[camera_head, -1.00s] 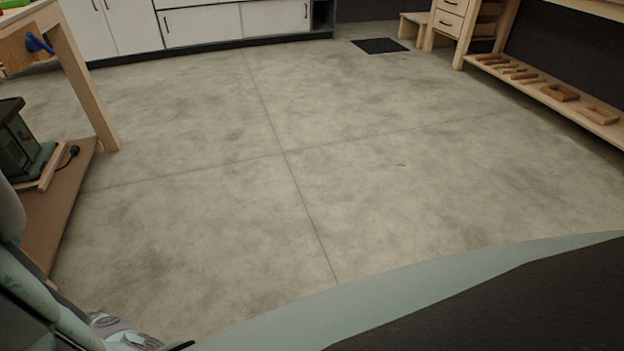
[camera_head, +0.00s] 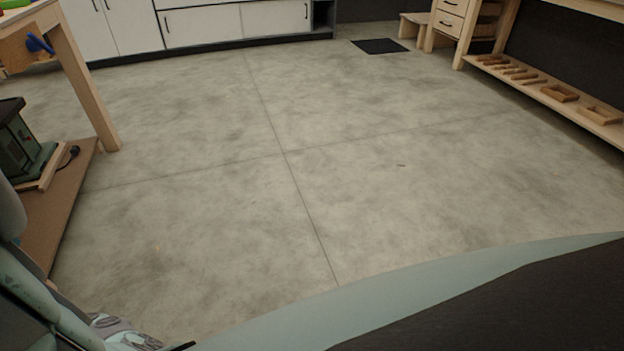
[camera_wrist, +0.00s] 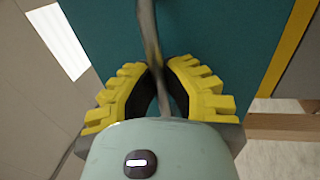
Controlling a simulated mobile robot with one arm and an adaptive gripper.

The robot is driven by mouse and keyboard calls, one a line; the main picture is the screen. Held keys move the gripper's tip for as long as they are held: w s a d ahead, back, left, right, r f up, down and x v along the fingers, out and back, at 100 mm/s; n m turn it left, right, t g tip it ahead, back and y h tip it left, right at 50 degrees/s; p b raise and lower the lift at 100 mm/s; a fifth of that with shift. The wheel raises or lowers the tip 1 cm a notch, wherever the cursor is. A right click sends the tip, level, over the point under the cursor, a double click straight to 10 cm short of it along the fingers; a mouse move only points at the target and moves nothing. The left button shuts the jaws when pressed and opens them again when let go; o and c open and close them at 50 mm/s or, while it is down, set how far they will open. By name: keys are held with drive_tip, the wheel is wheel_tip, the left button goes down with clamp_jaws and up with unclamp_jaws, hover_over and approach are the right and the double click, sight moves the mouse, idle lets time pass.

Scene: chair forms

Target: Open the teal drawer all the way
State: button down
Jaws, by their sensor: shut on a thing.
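The teal drawer front (camera_wrist: 215,35) fills the upper middle of the wrist view, with a yellow strip along its right edge. A thin grey bar handle (camera_wrist: 148,28) runs down across it. My gripper (camera_wrist: 154,72) has its yellow ridged fingers closed around the handle, one on each side. The lower part of the handle is partly hidden by my gripper. The head view does not show the teal drawer or my gripper's fingers, so how far the drawer stands out cannot be told.
The head view shows a wide bare concrete floor (camera_head: 230,210). A wooden workbench leg (camera_head: 85,85) and a low brown board (camera_head: 62,210) with a green machine (camera_head: 22,145) are at left. White cabinets (camera_head: 205,28) stand at the back. A wooden shelf (camera_head: 565,112) is at right.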

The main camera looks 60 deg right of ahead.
drive_tip(key=v, duration=0.3)
drive_tip(key=r+v, duration=0.1)
drive_tip(key=shift+s+d+f, duration=0.15)
drive_tip(key=shift+s+d, duration=0.05)
drive_tip(key=shift+d, duration=0.15)
drive_tip(key=c, duration=1)
unclamp_jaws()
drive_tip(key=shift+a, duration=0.1)
drive_tip(key=v, duration=1.2)
